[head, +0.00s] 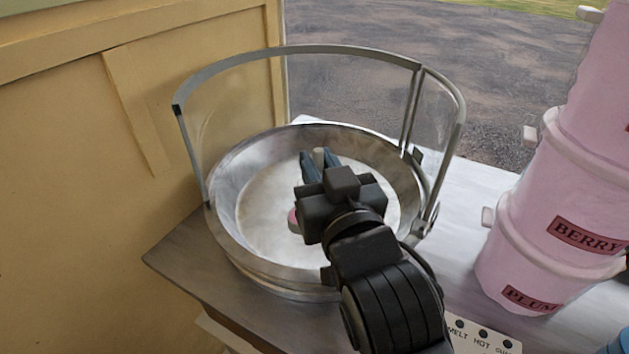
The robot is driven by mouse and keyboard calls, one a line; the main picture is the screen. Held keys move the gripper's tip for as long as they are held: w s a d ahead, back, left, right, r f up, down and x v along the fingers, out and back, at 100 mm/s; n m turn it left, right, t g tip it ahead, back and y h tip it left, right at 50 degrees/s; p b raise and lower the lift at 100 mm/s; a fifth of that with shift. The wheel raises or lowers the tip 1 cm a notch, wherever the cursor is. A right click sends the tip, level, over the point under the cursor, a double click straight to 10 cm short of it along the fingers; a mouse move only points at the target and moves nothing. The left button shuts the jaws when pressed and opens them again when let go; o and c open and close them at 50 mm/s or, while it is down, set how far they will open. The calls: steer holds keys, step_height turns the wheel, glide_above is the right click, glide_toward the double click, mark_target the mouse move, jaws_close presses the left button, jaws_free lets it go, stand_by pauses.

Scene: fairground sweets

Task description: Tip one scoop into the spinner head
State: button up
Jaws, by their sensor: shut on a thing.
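My gripper (319,166) is over the wide metal bowl of the floss machine (233,164), its two dark blue fingers pointing away from me. The fingers are shut on a small pale upright piece (319,156), which looks like the end of a handle; I cannot tell for sure that it is the scoop's. A bit of something pink (293,220) shows just left of my gripper's body, low over the bowl. The spinner head at the bowl's middle is hidden behind my gripper and wrist. I cannot see any scoop bowl or its contents.
A clear curved guard with a metal rim (300,50) stands around the bowl's back and sides. Pink stacked tubs (545,235) labelled BERRY and PLUM stand at right. A switch panel (482,338) is at the front. A yellow wall (70,160) closes off the left.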

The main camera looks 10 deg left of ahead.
steer(key=w+f+b, duration=0.1)
steer(key=w+f, duration=0.1)
steer(key=w, duration=1.8)
steer(key=s+a+f+n+b, duration=0.1)
steer(key=a+f+n, duration=0.3)
steer(key=n, duration=0.6)
steer(key=s+a+f+n+b, duration=0.2)
steer(key=s+a+f+n, duration=0.2)
steer(key=a+n, duration=0.4)
steer(key=shift+s+f+n+b, duration=0.3)
steer(key=shift+f+n, duration=0.15)
steer(key=shift+n, duration=0.65)
